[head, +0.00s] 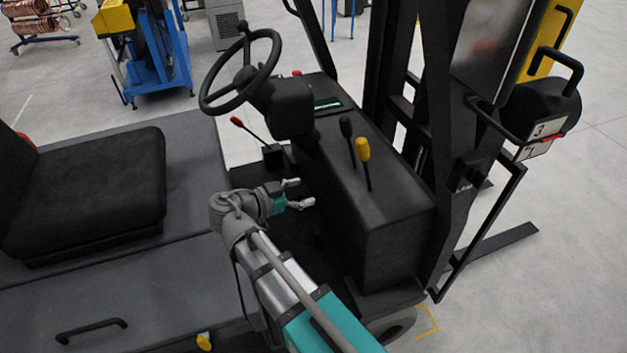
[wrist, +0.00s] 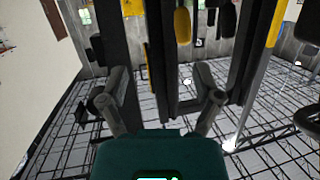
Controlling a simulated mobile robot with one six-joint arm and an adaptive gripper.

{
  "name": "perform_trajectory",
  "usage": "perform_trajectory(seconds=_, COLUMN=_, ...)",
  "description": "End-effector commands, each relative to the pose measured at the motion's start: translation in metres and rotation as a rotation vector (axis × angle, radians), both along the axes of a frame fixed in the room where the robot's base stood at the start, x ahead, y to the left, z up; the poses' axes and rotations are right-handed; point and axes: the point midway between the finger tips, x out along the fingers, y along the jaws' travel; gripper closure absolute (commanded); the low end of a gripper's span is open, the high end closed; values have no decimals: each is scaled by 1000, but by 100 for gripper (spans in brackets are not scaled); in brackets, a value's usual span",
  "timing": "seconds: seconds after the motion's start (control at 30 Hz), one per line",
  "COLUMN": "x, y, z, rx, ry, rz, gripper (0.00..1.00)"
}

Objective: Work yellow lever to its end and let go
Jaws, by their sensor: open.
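The yellow lever (head: 363,150) stands on the black console of a forklift in the head view, its knob on a thin dark stem. It leans slightly to the left going up. Its yellow knob (wrist: 183,25) also shows near the top of the wrist view, ahead of and above my fingers. My gripper (head: 300,194) is open and empty, left of and lower than the lever, apart from it. In the wrist view my gripper's two fingers (wrist: 165,97) are spread with nothing between them. A black-knobbed lever (head: 347,130) stands close beside the yellow one.
A steering wheel (head: 241,70) and a red-knobbed lever (head: 238,122) are at the left of the console (head: 400,210). A black seat (head: 88,190) is behind my gripper. The dark mast (head: 455,150) rises on the right.

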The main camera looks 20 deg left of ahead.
Motion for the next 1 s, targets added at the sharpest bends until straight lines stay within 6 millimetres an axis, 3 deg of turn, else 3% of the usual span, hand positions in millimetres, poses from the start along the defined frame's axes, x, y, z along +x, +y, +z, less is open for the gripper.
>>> perform_trajectory(seconds=0.67, x=3, y=-7, z=-6, rx=-6, ry=22, rz=-8, gripper=18)
perform_trajectory(seconds=0.87, x=17, y=-39, z=-31, rx=-28, ry=124, rz=-36, gripper=18)
perform_trajectory(seconds=1.0, x=29, y=-74, z=-58, rx=-47, ry=244, rz=-59, gripper=18)
